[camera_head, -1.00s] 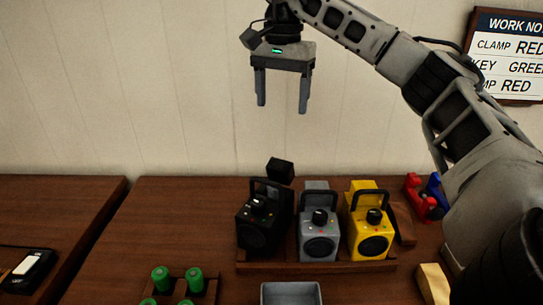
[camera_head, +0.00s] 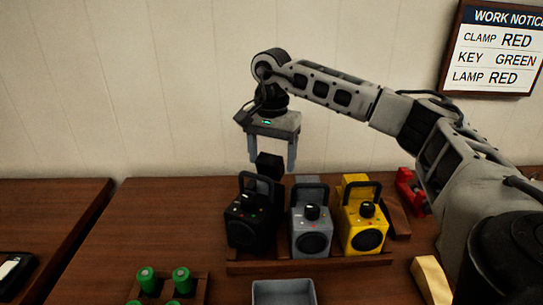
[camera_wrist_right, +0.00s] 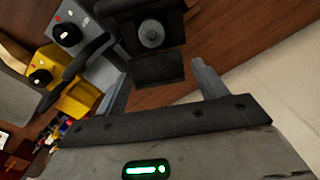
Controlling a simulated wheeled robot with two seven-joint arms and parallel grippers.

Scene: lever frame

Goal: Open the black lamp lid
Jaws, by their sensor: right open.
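The black lamp (camera_head: 248,226) stands at the left end of a row of three lamps. It has a carrying handle, a knob on its top and a round front. A small black block (camera_head: 270,165) shows above its back right side; I cannot tell how it joins the lamp. My right gripper (camera_head: 271,169) points down there, open, with its fingers apart on either side of the block in the picture. In the right wrist view a dark block (camera_wrist_right: 158,70) lies between the fingertips, beside a black part with a round grey disc (camera_wrist_right: 150,34). Contact is not clear. My left gripper is not in view.
The grey lamp (camera_head: 311,235) and yellow lamp (camera_head: 362,230) stand close on the right, on a wooden tray (camera_head: 300,266). A grey bin (camera_head: 284,292) and green cylinders (camera_head: 182,279) are in front. A notice (camera_head: 497,50) hangs on the wall.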

